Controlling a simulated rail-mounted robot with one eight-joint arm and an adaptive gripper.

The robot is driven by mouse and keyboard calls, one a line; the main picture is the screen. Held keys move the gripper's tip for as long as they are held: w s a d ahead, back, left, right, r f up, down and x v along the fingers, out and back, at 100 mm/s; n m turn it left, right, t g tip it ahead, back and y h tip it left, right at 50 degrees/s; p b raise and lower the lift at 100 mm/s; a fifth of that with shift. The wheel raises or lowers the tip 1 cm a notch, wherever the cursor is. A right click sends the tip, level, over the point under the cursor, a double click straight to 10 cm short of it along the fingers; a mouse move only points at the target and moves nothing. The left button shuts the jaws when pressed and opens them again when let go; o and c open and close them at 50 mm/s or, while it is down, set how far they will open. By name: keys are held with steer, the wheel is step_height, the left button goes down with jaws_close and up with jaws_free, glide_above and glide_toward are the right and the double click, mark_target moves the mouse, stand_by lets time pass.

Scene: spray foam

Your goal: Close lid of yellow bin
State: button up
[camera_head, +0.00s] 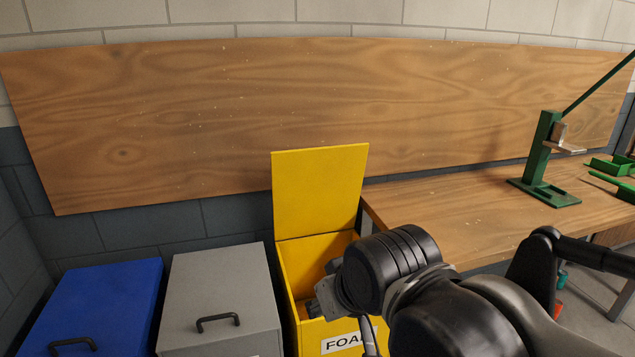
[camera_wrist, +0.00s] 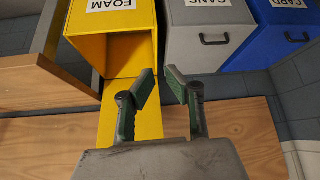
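The yellow bin (camera_head: 293,294) labelled FOAM stands open, with its lid (camera_head: 320,188) raised upright at the back, near the wood wall panel. In the wrist view, which is turned upside down, the bin (camera_wrist: 87,47) is at the top left and the lid (camera_wrist: 149,122) shows below it, partly behind my gripper. My gripper (camera_wrist: 160,71) is open and empty, its green-padded fingers apart. In the head view my gripper (camera_head: 328,298) is over or in the bin's opening; its fingers are mostly hidden by my wrist. I cannot tell whether it touches the bin.
A closed grey bin (camera_head: 215,285) labelled CANS and a closed blue bin (camera_head: 100,300) labelled CARD stand left of the yellow bin. A wooden workbench (camera_head: 450,215) with a green press (camera_head: 543,165) is close on its right. The wall panel (camera_head: 150,120) is behind.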

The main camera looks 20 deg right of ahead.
steer(key=shift+g, duration=0.6)
steer(key=w+r+p, duration=0.1)
steer(key=w+r, duration=0.3)
steer(key=w+d+r+p, duration=0.1)
steer(key=w+r, duration=0.3)
steer(key=r, duration=0.1)
steer(key=w+d+r+p, duration=0.1)
steer(key=w+r+p, duration=0.1)
steer(key=w+r, duration=0.3)
steer(key=shift+d+r, duration=0.2)
steer(key=shift+d, duration=0.05)
jaws_close()
steer(key=w+d+r+m+g+p, duration=0.1)
steer(key=w+d+r+p, duration=0.25)
steer(key=w, duration=0.65)
steer(key=w+d+r+g+p, duration=0.15)
steer(key=w+d+r, duration=0.25)
steer(key=w, duration=0.6)
steer(key=w+d+r+m+p, duration=0.1)
steer(key=w+d+r+p, duration=0.25)
steer(key=w, duration=0.65)
steer(key=w+d+f+g+p, duration=0.1)
steer(key=w+d+f+p, duration=0.2)
steer(key=w+d, duration=0.5)
steer(key=s+a+p+x, duration=0.1)
steer(key=s+x, duration=0.1)
steer(key=x, duration=1)
steer(key=shift+s+f+p, duration=0.2)
steer(key=shift+s+p, duration=0.2)
steer(key=shift+s, duration=0.1)
